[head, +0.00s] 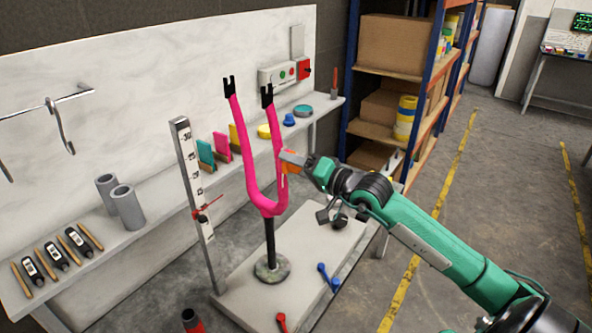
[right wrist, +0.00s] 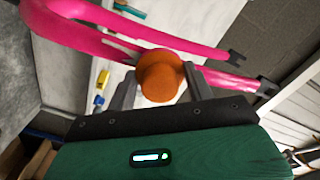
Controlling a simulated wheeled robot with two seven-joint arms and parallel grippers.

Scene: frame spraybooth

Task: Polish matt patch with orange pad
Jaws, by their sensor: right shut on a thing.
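A glossy pink fork (head: 251,190) stands with its two legs up on a dark post over a round base in the head view. My right gripper (head: 297,158) is at the right side of the fork's right leg. It is shut on the orange pad (head: 290,152), which is at or very close to that leg; I cannot tell whether they touch. In the right wrist view the round orange pad (right wrist: 159,76) sits between the fingers, with the pink fork (right wrist: 100,14) just beyond it. My left gripper is not in view.
A measuring post (head: 190,180) stands left of the fork. The white bench (head: 150,205) behind holds grey cylinders (head: 127,207), coloured pads and tools. Blue and red tools lie on the stand's plate (head: 305,240). A shelf rack (head: 390,90) stands behind my right arm.

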